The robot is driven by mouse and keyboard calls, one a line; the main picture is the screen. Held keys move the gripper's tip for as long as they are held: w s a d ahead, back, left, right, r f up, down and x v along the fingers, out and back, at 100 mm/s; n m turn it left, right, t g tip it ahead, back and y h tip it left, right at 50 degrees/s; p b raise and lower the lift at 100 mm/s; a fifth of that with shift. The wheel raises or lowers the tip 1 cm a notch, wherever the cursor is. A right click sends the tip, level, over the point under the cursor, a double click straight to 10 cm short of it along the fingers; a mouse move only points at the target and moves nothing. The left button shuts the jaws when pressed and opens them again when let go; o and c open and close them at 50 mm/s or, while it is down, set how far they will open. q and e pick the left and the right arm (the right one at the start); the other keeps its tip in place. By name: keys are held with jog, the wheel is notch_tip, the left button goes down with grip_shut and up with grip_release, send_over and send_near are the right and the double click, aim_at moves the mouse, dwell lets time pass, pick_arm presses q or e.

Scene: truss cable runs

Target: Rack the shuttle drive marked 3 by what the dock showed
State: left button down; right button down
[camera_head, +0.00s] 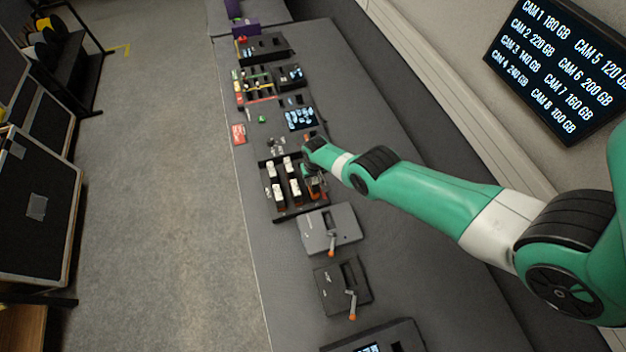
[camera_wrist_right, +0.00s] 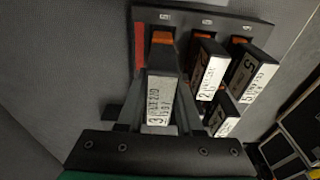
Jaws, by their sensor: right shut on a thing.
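My right gripper (camera_head: 311,172) is at the right side of a black rack (camera_head: 297,213) that holds several white-labelled drives. In the right wrist view its fingers are shut on the drive marked 3 (camera_wrist_right: 160,103), whose label carries more small print that I cannot read surely. The orange end of this drive is at the rack's edge (camera_wrist_right: 205,19), beside a red strip; I cannot tell how far it sits in a slot. Drives marked 2 (camera_wrist_right: 208,76) and 5 (camera_wrist_right: 250,74) stand to its right. My left gripper is not in view.
Two units with orange-tipped levers, one grey (camera_head: 318,232) and one black (camera_head: 330,290), stand nearer on the bench. A lit screen (camera_head: 300,118) and trays (camera_head: 256,85) lie beyond the rack. A wall screen (camera_head: 560,65) lists CAM numbers with GB values.

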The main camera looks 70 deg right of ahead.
jog(key=shift+f+b, duration=0.6)
dwell(1.1)
jog(key=shift+f+b, duration=0.3)
jog(key=shift+b, duration=0.05)
jog(key=shift+f+b, duration=1.2)
jog(key=shift+f, duration=0.05)
dwell(0.7)
jog(key=shift+c, duration=0.8)
grip_release()
jog(key=shift+r, duration=0.1)
notch_tip(320, 180, up, 8)
jog(key=p, duration=0.7)
jog(key=shift+f+p, duration=0.25)
jog(key=shift+p, duration=0.1)
